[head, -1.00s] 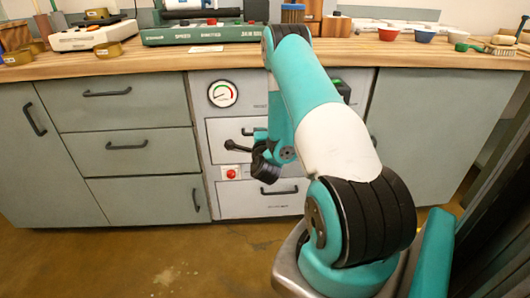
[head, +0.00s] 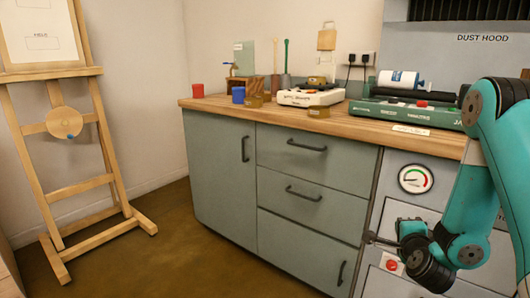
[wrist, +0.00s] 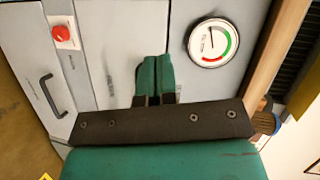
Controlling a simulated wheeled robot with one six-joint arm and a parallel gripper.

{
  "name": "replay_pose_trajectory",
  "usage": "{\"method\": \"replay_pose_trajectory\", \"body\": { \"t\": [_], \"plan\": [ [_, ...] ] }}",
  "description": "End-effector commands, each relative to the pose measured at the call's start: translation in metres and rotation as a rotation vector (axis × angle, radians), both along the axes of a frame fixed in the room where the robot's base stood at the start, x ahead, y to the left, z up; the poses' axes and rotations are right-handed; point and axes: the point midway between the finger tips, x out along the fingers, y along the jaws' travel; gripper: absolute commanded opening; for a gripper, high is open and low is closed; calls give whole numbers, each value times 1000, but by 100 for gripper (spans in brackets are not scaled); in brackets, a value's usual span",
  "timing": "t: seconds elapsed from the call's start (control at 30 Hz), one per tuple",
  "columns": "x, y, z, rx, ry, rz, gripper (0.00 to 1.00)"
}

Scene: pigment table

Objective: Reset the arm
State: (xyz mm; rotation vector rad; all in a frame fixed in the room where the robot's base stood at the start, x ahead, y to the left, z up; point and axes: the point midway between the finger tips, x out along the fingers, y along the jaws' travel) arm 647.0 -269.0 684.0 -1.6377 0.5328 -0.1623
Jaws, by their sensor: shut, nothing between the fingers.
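My arm is teal and black and stands at the right of the head view, bent down in front of the cabinet. My gripper shows in the wrist view (wrist: 154,72), with its two green fingers side by side and pressed together, nothing between them. It is in front of the grey cabinet panel, between the round gauge (wrist: 212,42) and the red button (wrist: 62,34). In the head view the gauge (head: 416,179) is left of my arm, and the red button (head: 391,265) is close to my wrist. My fingertips are hard to make out there.
The wooden worktop (head: 375,123) carries a white scale (head: 311,96), a green device (head: 405,112), a red cup (head: 198,90) and a blue cup (head: 238,95). A wooden easel (head: 90,188) stands at the left. The floor between easel and cabinet is clear.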

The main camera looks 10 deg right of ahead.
Motion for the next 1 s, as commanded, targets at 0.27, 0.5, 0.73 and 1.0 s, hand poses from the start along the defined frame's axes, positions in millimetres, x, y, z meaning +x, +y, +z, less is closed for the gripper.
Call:
{"method": "replay_pose_trajectory", "body": {
  "t": [0.27,0.5,0.73,1.0],
  "plan": [
    [18,176,65,-208,329,732,0],
    [-72,289,110,-529,555,1359,0],
    [-174,322,137,-829,697,1810,0],
    [-249,314,180,-1051,795,2111,0]
  ]
}}
